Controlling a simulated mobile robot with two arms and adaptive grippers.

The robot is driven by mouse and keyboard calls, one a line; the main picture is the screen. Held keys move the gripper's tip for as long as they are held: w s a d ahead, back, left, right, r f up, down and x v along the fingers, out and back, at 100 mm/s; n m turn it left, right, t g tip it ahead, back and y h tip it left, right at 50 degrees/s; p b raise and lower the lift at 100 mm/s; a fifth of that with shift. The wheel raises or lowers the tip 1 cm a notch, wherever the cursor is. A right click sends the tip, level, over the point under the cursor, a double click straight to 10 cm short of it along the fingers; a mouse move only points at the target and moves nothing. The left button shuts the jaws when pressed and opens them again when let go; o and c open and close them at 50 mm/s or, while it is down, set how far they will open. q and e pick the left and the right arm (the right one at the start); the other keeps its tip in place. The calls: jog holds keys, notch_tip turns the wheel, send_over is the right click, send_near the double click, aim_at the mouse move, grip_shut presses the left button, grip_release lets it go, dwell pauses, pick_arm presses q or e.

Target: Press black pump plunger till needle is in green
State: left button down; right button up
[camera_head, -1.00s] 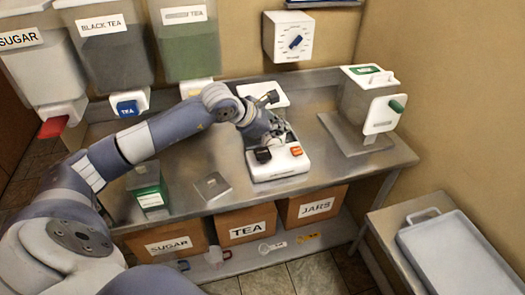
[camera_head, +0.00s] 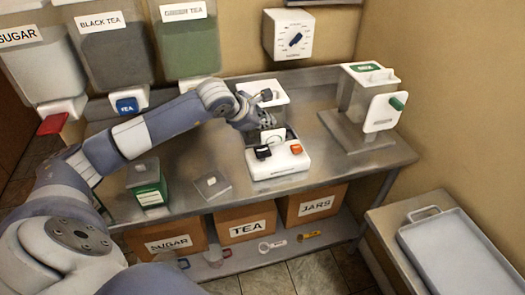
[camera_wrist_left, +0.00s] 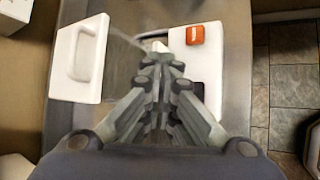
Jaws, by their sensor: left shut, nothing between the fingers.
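A white pump unit (camera_head: 278,165) sits on the steel bench, with a black plunger (camera_head: 263,152) at its left and an orange knob (camera_head: 296,148) at its right. A gauge face shows behind the plunger, too small to read its needle. My left gripper (camera_head: 268,122) is shut and empty, above and behind the unit, apart from the plunger. In the left wrist view the shut fingers (camera_wrist_left: 165,62) partly cover the white unit (camera_wrist_left: 210,62) and a dark part of it; the orange knob (camera_wrist_left: 195,35) shows beyond them. My right gripper is not in view.
A green-labelled box (camera_head: 147,185) and a small plate (camera_head: 212,186) are at the left.

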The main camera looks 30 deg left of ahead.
pick_arm(q)
jog(key=b, duration=0.3)
send_over(265, 151)
notch_tip(265, 151, down, 6)
jog(key=shift+s+f, duration=0.15)
jog(key=shift+f+b, duration=0.35)
jog(key=shift+b, duration=0.15)
dwell(0.7)
jog(key=shift+f+b, duration=0.35)
jog(key=shift+b, duration=0.35)
jog(key=shift+s+f+b, duration=0.1)
jog(key=shift+f+b, duration=1.7)
jog(key=shift+b, duration=0.2)
dwell(1.4)
jog(key=shift+r, duration=0.1)
jog(key=shift+r+p, duration=0.75)
jog(key=shift+r, duration=1.3)
